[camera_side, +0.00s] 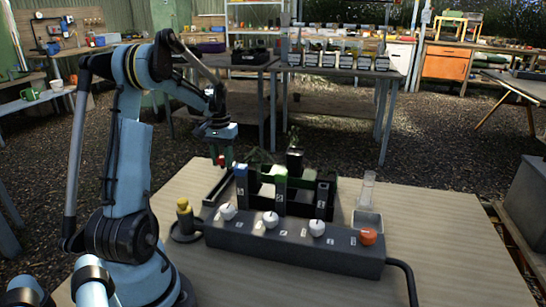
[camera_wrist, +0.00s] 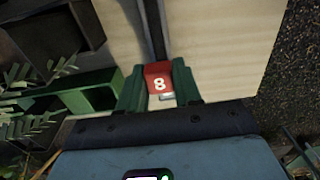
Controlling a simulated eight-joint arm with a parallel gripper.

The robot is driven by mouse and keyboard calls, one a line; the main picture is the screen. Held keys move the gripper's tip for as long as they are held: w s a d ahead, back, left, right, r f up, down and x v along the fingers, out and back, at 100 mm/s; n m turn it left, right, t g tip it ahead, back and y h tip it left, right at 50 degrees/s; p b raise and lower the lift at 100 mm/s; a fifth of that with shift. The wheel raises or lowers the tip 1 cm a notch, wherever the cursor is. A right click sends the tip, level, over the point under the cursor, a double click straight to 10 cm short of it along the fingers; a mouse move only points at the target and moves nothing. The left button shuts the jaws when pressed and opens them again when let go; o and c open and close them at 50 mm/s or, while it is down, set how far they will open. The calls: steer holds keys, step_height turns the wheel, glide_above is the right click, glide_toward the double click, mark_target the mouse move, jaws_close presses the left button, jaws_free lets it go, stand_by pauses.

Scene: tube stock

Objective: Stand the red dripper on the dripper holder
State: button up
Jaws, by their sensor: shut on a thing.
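My gripper (camera_wrist: 160,90) has green fingers shut on a small red block marked 8, which I take as the red dripper (camera_wrist: 158,77). In the side view my gripper (camera_side: 221,156) points down over the far left part of the table, with the dripper (camera_side: 221,161) between its fingers. The dripper appears held above the table, near a long dark rail (camera_wrist: 151,28); the exact gap is unclear. I cannot tell for sure which piece is the dripper holder.
In front is a dark box (camera_side: 290,248) with white knobs and an orange one. A yellow piece (camera_side: 184,207) stands left; a clear tube (camera_side: 367,190) stands right. The right tabletop is clear.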

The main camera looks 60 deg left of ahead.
mark_target(223, 168)
steer(key=shift+f, duration=2.6)
steer(key=shift+f, duration=0.35)
steer(key=o, duration=1.1)
step_height(223, 168, up, 12)
steer(key=shift+r, duration=0.1)
